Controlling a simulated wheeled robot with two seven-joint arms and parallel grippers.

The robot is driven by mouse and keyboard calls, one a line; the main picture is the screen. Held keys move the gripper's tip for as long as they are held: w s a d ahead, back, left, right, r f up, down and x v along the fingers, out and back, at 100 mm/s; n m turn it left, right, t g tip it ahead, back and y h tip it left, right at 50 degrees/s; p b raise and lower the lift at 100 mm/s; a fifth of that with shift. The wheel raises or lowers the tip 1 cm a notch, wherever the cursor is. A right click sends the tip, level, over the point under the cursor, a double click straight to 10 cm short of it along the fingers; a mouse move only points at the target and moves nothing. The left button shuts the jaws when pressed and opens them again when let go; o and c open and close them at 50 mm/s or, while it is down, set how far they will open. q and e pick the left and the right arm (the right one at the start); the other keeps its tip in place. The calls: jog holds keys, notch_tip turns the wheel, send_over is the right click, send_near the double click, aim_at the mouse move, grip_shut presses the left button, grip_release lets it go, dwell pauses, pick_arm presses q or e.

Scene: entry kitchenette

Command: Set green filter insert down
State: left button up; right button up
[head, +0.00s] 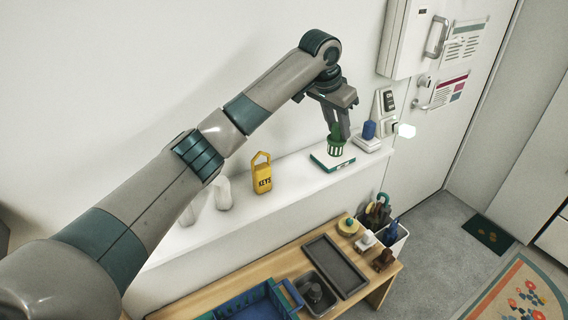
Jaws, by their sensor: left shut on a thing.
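The green filter insert (335,146) is a small, green and white striped, basket-like piece on the white shelf at the right. My left gripper (339,131) points down from above and is shut on the top of the insert. The insert is upright over a flat white and green tray-like base (323,161). From this angle I cannot tell whether it touches the base. My right gripper is not in view.
A yellow KEYS tag (262,174) and white vessels (222,193) stand left along the shelf (296,180). A blue item (369,130) on a white base stands right. Below, a wooden bench (378,287) holds a grey tray (335,267) and blue crate (252,304).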

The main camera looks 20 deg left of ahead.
pick_arm(q)
jog(key=s+a+f+p, duration=0.1)
jog(key=a+f+p, duration=0.3)
jog(key=a, duration=0.6)
notch_tip(320, 180, down, 2)
jog(key=shift+a+f, duration=0.15)
jog(key=shift+a, duration=0.2)
notch_tip(320, 180, down, 3)
jog(key=shift+s+f+p, duration=0.1)
jog(key=shift+f+p, duration=0.1)
jog(key=shift+p, duration=1.05)
jog(key=shift+f, duration=0.3)
jog(key=shift+f, duration=0.15)
jog(key=o, duration=1.1)
